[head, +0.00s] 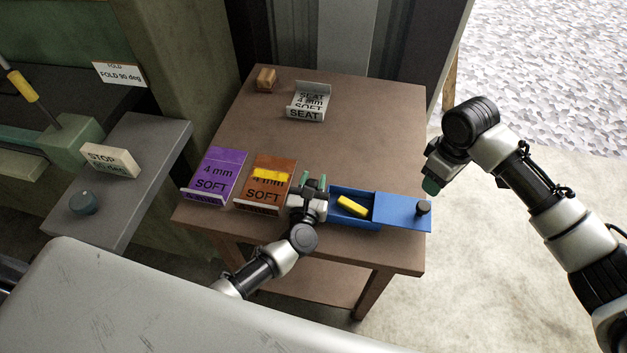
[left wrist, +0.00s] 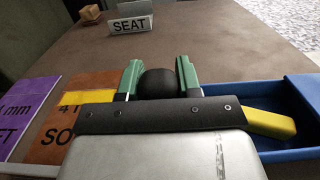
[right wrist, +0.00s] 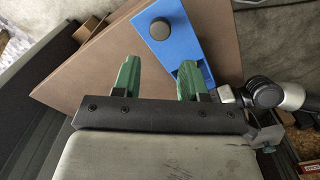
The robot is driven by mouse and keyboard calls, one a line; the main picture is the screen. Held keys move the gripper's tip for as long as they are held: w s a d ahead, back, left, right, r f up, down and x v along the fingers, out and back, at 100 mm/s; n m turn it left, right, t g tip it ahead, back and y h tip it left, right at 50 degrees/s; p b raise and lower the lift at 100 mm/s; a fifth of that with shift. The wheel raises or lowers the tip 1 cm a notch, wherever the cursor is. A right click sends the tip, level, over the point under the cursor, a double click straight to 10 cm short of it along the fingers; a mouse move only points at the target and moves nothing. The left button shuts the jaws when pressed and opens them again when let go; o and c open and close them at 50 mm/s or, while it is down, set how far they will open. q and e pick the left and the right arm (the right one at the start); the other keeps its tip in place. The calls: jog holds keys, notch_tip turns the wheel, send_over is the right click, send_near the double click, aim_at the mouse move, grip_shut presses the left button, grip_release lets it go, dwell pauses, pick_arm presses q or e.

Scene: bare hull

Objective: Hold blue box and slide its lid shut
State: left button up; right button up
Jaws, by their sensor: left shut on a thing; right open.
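The blue box (head: 357,222) sits at the front right of the wooden table, its left part open, with a yellow block (head: 352,206) inside. Its blue lid (head: 396,209) covers the right part, and a dark knob (head: 423,207) stands at the lid's right end. My left gripper (head: 314,184) is shut at the box's left end. In the left wrist view a dark rounded grip (left wrist: 157,82) sits between its green fingers. My right gripper (head: 432,186) is open and empty above the lid's right end; the right wrist view shows the knob (right wrist: 159,29) beyond its fingertips.
A purple tray (head: 219,172) and an orange tray (head: 277,167) with a yellow piece stand left of the box. A "SEAT" holder (head: 306,105) and a small wooden block (head: 265,79) are at the back. The table (head: 362,130) is clear behind the box.

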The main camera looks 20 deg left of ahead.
aim_at(426, 206)
jog(key=shift+o, duration=1.4)
jog(key=shift+s+f, duration=0.15)
jog(key=shift+f, duration=0.15)
jog(key=s+f+y, duration=0.1)
jog(key=s+a+f+y, duration=0.1)
jog(key=y, duration=0.1)
jog(key=s+f+n+y, duration=0.1)
jog(key=f, duration=0.1)
jog(key=shift+a+y, duration=0.4)
jog(key=s+d+f+m+t+y, duration=0.1)
jog(key=s+d+t+y, duration=0.15)
jog(key=d+t, duration=0.25)
jog(key=s+d+f+m+t+y, duration=0.1)
jog(key=d+m+t+y, duration=0.15)
jog(key=d+t, duration=0.2)
jog(key=shift+n+g, duration=0.25)
jog(key=shift+n, duration=0.2)
jog(key=x, duration=1.1)
jog(key=shift+a+r, duration=0.15)
